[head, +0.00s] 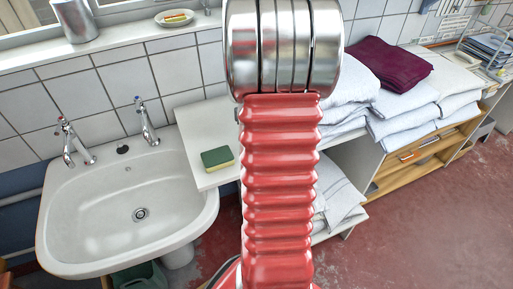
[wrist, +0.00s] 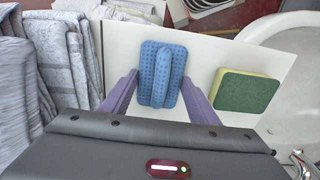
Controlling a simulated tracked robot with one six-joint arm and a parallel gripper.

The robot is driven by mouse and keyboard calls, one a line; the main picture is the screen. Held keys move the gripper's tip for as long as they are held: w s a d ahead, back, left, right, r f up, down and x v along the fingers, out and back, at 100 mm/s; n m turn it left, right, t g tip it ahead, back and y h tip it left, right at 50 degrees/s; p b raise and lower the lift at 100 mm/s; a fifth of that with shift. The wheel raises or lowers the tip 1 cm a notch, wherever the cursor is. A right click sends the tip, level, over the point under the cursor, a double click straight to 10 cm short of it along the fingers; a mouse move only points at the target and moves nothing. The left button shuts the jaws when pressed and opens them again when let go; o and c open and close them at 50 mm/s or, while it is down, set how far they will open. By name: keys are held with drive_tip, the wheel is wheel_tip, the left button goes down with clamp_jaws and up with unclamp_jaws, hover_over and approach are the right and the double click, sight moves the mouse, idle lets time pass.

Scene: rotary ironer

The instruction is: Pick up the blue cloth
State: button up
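The blue cloth (wrist: 153,88) lies on the white counter (wrist: 221,52) in the wrist view. It has a dotted texture and a raised fold down its middle. My gripper (wrist: 160,80) is open, with one purple finger on each side of the cloth. The fingers look close to the cloth's edges; I cannot tell whether they touch it or how high they are above the counter. In the head view my red arm hides the cloth and the gripper, while part of the counter (head: 205,128) shows.
A green and yellow sponge (wrist: 246,92) lies right of the cloth. Stacked folded towels (wrist: 62,55) stand close on the left. In the head view are a white sink (head: 95,215) with two taps, and a dark red towel (head: 388,64) on a pile.

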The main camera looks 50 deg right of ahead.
drive_tip(key=c, duration=0.6)
drive_tip(key=shift+r, duration=0.15)
wheel_tip(320, 180, up, 9)
drive_tip(key=shift+r, duration=0.35)
drive_tip(key=shift+s, duration=0.1)
idle(0.7)
